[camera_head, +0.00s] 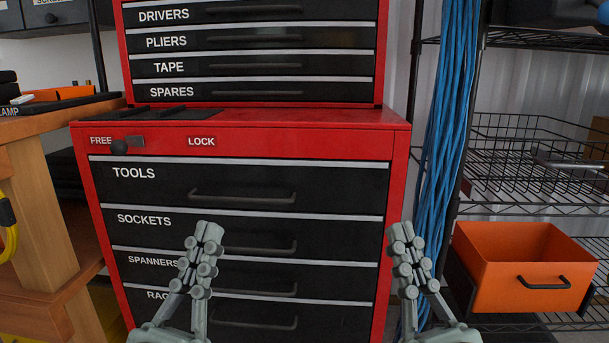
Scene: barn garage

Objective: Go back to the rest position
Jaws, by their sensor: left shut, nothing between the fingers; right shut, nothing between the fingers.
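My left gripper (208,232) is at the lower middle-left, in front of the lower drawers of a red and black tool cabinet (402,170). It points up, is shut and holds nothing. My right gripper (401,233) is at the lower middle-right, in front of the cabinet's right edge. It also points up, shut and empty. The two grippers stand apart at about the same height. The cabinet's drawers, labelled TOOLS, SOCKETS and SPANNERS among others, look shut. My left gripper hides part of the lower labels.
A wooden workbench (45,205) stands on the left. A wire shelf rack (530,207) on the right holds an orange bin (510,262). Blue cables (447,150) hang beside the rack. A red upper chest (385,50) sits on the cabinet.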

